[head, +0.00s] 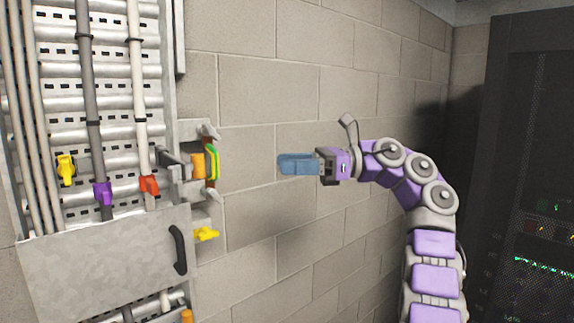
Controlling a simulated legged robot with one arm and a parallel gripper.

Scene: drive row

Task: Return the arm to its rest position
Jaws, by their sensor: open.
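My gripper (282,164), with blue fingers, is at the end of my purple and grey arm in the middle of the head view. It points left and is open, with nothing seen between the fingers. My arm rises from the lower right and bends over to the left. The gripper is apart from the orange block with a green and yellow edge (200,166), which sits in a grey bracket on the cabinet side to its left.
A metal cable panel (100,275) with conduits stands at the left, with yellow (66,168), purple (102,193) and red (149,185) handles. Another yellow handle (205,234) sticks out below the bracket. A block wall (270,60) is behind. A dark server rack (510,130) stands at the right.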

